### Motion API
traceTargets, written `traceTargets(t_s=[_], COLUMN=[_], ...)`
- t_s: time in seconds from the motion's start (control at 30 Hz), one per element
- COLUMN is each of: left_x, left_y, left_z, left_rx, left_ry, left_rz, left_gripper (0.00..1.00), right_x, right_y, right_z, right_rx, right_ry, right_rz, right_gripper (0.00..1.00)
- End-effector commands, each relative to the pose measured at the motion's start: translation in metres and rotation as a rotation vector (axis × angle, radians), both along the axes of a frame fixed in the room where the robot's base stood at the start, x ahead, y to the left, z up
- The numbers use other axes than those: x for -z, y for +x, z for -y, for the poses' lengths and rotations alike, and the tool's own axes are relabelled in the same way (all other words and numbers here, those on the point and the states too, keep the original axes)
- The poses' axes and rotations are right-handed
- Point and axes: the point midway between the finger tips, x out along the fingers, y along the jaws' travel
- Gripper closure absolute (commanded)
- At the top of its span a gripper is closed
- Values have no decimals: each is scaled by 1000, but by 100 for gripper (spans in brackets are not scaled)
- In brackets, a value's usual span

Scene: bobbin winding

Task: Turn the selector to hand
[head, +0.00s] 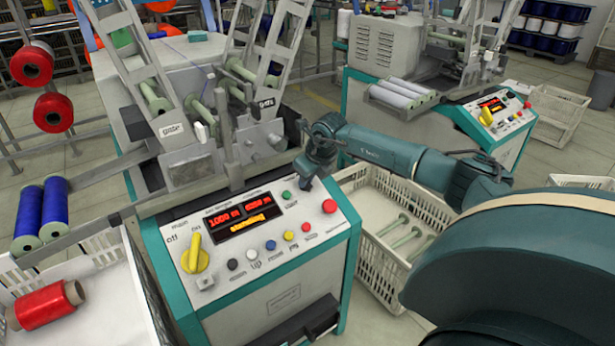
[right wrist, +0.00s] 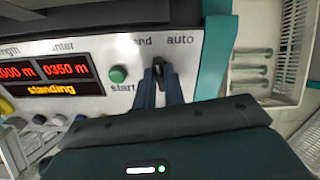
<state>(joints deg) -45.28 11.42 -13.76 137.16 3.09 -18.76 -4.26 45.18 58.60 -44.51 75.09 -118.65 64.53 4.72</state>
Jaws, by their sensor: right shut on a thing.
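The selector (right wrist: 158,66) is a small dark knob at the right end of the control panel (head: 320,235), below the printed words hand and auto in the right wrist view. Its exact pointing direction is hard to tell, as the fingers cover much of it. My right gripper (head: 307,182) reaches down to the top right corner of the panel in the head view. Its two fingers also show in the right wrist view (right wrist: 160,85), shut on the selector. In the head view the gripper hides the selector. My left gripper is not in view.
A green start button (right wrist: 118,74) sits just left of the selector. The display (head: 238,218) reads standing. A yellow switch (head: 196,255), several coloured buttons and a red button (head: 329,206) are on the panel. A white crate (head: 376,232) stands right of the machine.

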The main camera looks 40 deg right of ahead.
Motion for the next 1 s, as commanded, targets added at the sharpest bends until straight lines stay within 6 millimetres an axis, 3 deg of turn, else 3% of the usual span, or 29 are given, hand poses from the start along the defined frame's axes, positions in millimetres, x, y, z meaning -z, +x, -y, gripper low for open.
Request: traceTargets(t_s=[0.43,1.0], left_x=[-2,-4], left_y=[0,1], left_z=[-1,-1], left_rx=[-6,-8], left_ry=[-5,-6], left_rz=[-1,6], left_gripper=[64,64], right_x=[0,0], right_y=[0,0], right_z=[-1,-1], right_rx=[-257,-320], right_ry=[-120,-149], right_rz=[-13,-15], right_gripper=[100,100])
